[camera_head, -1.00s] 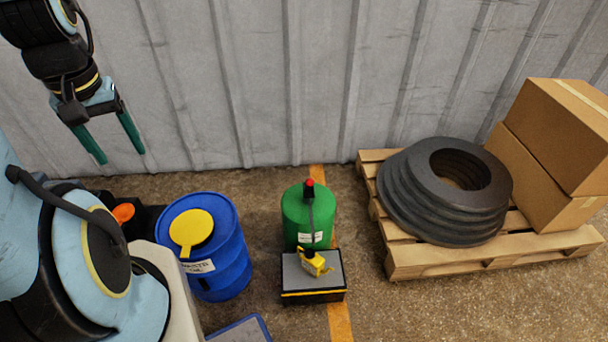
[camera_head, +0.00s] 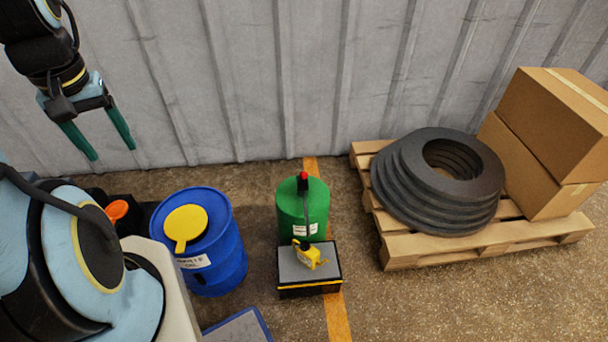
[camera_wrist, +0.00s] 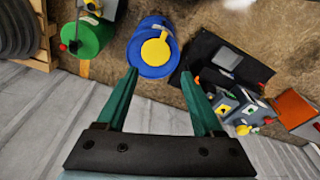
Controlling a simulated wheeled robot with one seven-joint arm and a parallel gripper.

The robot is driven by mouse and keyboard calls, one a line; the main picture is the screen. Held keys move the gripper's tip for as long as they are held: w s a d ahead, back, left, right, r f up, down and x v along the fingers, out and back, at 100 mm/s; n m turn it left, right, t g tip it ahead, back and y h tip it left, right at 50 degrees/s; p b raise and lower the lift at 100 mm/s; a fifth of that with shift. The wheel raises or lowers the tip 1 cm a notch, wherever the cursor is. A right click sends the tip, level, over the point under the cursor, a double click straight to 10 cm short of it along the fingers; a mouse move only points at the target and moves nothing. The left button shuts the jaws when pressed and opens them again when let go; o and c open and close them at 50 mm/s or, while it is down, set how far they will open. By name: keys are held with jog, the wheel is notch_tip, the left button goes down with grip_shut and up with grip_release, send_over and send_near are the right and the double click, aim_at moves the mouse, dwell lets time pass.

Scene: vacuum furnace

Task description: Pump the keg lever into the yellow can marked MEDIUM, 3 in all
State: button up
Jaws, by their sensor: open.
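A green keg (camera_head: 292,215) stands on the floor near the wall, with a dark lever (camera_head: 305,196) ending in a red knob (camera_head: 303,177). In front of it a yellow can (camera_head: 309,254) sits on a low grey-topped stand (camera_head: 325,266). Its marking is too small to read. My gripper (camera_head: 101,146) is open and empty, high at the left, well apart from keg and can. In the wrist view the gripper (camera_wrist: 157,85) is open, with the keg (camera_wrist: 92,38) at upper left and the can (camera_wrist: 90,5) partly cut off at the top edge.
A blue drum (camera_head: 217,250) with a yellow lid (camera_head: 185,222) stands left of the keg. A wooden pallet (camera_head: 480,246) with stacked black rings (camera_head: 415,200) and cardboard boxes (camera_head: 560,115) is at the right. A corrugated wall (camera_head: 270,80) runs behind. Floor between stand and pallet is clear.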

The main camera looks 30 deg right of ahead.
jog(key=w+d+f+m+t+b, duration=0.1)
jog(key=w+d+f+b, duration=0.15)
jog(key=f+b, duration=0.2)
jog(key=w+d+f+m+t+h+b, duration=0.1)
jog(key=w+d+f+b, duration=0.15)
jog(key=f, duration=0.25)
jog(key=w+d+f+m+t+b, duration=0.1)
jog(key=w+d+f+b, duration=0.15)
jog(key=f+b, duration=0.25)
jog(key=m+t+h+b, duration=0.4)
jog(key=m+h+b, duration=0.75)
jog(key=b, duration=2.35)
send_near(302, 178)
jog(key=w+d+f+n+h, duration=0.2)
jog(key=w+d+h, duration=0.1)
jog(key=shift+d+f+n, duration=0.25)
jog(key=shift+d, duration=0.05)
jog(key=b+x, duration=0.2)
jog(key=x, duration=0.6)
jog(key=shift+w, duration=0.2)
jog(key=shift+b+x, duration=0.3)
jog(key=shift+x, duration=0.55)
jog(key=shift+r, duration=0.1)
